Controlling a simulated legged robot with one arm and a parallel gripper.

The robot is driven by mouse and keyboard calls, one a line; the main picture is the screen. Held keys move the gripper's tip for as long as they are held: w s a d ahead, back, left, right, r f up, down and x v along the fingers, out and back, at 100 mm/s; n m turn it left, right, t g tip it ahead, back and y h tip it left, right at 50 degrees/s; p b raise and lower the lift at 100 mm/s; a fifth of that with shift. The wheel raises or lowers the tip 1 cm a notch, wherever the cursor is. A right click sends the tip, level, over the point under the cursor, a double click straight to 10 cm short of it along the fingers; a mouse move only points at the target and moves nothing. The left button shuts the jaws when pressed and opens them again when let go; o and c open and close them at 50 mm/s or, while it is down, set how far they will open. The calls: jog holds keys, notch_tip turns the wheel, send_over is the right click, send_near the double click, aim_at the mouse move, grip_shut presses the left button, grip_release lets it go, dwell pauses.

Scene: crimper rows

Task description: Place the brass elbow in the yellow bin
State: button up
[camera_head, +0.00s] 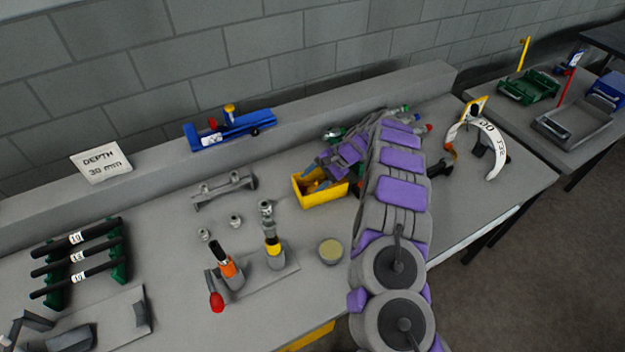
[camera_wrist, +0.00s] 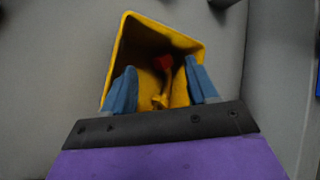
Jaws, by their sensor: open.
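The yellow bin (camera_head: 325,197) stands on the bench, left of my arm; in the wrist view the bin (camera_wrist: 136,45) fills the middle. My gripper (camera_head: 316,176) is open and reaches down at the bin from the right. In the wrist view its two blue fingers (camera_wrist: 160,78) stand apart in front of the bin's opening. A brass-coloured piece, apparently the brass elbow (camera_wrist: 159,98), shows between the fingers and inside the bin's outline. A red part (camera_wrist: 163,62) shows at its upper end; I cannot tell if they are joined. No finger visibly grips the piece.
Two upright tools with an orange collar (camera_head: 229,268) and a yellow collar (camera_head: 273,247) stand left of the bin. A round tan-topped pot (camera_head: 331,251) is in front of it. A blue tool (camera_head: 230,130) lies on the back ledge. A white arch (camera_head: 497,150) stands at right.

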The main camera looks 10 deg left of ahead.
jog(key=p+v, duration=0.2)
jog(key=v, duration=1)
jog(key=shift+a+r, duration=0.15)
jog(key=s+r+n+g+h, duration=0.15)
jog(key=s+r+n, duration=0.25)
jog(key=s+r, duration=1.55)
jog(key=s+d+f+n+t+h, duration=0.1)
jog(key=s+d+h, duration=0.2)
jog(key=s, duration=1.2)
jog(key=s+d+f+n+h, duration=0.1)
jog(key=s+d+h, duration=0.2)
jog(key=s+d, duration=0.7)
jog(key=s, duration=0.5)
jog(key=shift+s+f+t+h, duration=0.2)
jog(key=shift+s+t+h, duration=0.15)
